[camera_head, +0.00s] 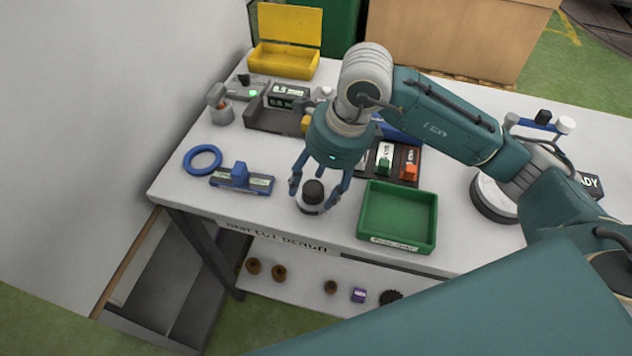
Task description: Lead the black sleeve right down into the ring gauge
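The black sleeve (314,190) is a short dark cylinder near the front edge of the white bench. It stands upright at a pale, round, ring-like part, likely the ring gauge (309,208), with its dark top showing above it. How deep it sits cannot be told. My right gripper (316,191) points down over the sleeve. Its blue fingers are spread on both sides, with gaps visible between them and the sleeve. My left gripper is not in view.
A blue ring (203,159) and a blue fixture (240,178) lie to the left. A green tray (398,216) stands close on the right. A yellow open box (284,42) is at the back. The bench's front edge is close to the sleeve.

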